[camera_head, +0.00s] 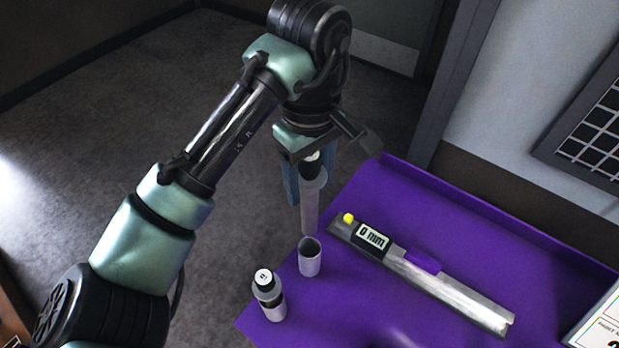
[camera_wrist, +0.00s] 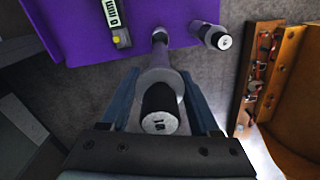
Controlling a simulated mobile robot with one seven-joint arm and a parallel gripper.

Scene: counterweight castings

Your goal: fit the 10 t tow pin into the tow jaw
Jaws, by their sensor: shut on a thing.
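My gripper (camera_head: 304,180) is shut on a grey pin (camera_head: 311,207) with a black top, which hangs roughly upright. In the wrist view the pin's end face (camera_wrist: 160,123) carries a dark marking, perhaps 10. The grey hollow cup (camera_head: 309,258), which looks like the tow jaw, stands on the purple bench top. A second pin (camera_head: 268,294), grey with a dark band and a marked top, stands to the front left of the cup. It also shows in the wrist view (camera_wrist: 214,36).
A caliper-like gauge (camera_head: 440,284) reading 0 mm lies on the purple bench (camera_head: 367,296), right of the cup. A printed sheet (camera_head: 601,325) is at the right edge. A grid panel (camera_head: 595,125) is on the wall. The bench's left edge is close to the cup.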

